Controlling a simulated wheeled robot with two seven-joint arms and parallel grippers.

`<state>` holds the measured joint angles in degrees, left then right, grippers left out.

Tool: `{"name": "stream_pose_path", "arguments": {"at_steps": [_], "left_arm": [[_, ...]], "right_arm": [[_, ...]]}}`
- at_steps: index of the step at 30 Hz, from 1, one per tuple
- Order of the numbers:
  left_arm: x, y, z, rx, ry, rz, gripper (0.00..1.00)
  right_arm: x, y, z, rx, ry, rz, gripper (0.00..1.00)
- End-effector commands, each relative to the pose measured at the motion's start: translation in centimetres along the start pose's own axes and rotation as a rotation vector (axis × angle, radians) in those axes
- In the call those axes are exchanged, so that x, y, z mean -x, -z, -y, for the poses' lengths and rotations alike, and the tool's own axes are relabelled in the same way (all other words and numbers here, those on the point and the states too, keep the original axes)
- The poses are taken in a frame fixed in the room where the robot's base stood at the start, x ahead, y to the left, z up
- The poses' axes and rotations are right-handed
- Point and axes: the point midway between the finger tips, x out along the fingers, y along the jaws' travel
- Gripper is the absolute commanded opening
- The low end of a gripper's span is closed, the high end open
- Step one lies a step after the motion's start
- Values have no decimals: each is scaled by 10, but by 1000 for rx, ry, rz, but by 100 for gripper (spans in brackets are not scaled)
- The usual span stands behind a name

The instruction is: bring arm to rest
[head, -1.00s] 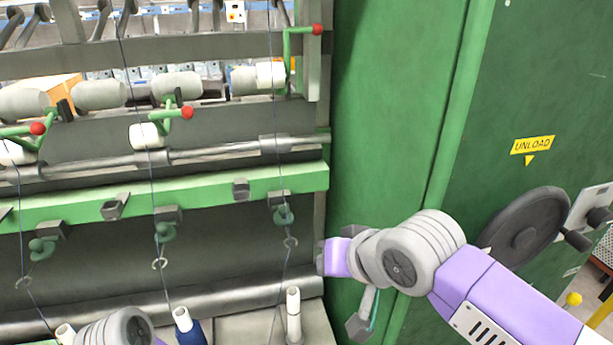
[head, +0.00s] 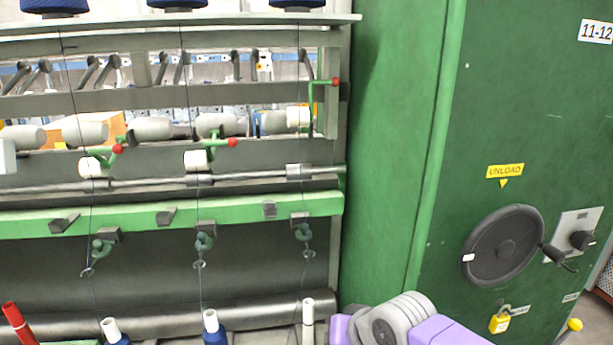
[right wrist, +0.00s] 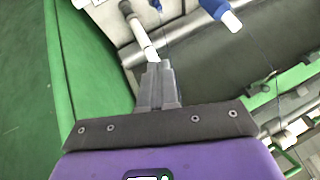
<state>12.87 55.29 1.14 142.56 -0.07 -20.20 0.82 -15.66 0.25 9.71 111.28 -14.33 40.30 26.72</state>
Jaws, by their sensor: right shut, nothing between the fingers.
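My right gripper (right wrist: 158,72) is shut and empty in the right wrist view. Its grey fingers are together, and their tips appear close to a bare white tube (right wrist: 143,38); I cannot tell whether they touch. In the head view my right arm shows at the bottom, right of the middle, in front of the green machine cabinet. Its fingers are hidden or out of frame there. My left gripper is not in view.
The spinning frame (head: 170,208) fills the left, with threads running down to blue bobbins (head: 214,335). A red tube (head: 18,325) stands bottom left. The green cabinet (head: 400,150) at right carries a black handwheel (head: 503,245) and a yellow padlock (head: 499,323).

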Motion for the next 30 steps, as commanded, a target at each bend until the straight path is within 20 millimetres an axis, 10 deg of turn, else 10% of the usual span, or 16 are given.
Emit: {"name": "stream_pose_path", "arguments": {"at_steps": [8, 15, 22, 30], "left_arm": [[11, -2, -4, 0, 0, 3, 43], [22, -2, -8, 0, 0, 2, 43], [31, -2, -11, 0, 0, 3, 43], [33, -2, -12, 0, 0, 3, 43]], "right_arm": [[-120, -57, -52, -66, 0, 163, 0], [-216, -187, -119, -203, -14, 333, 0], [-236, -310, -154, -314, -57, 448, 0], [-233, -357, -162, -349, -81, 485, 0]]}}
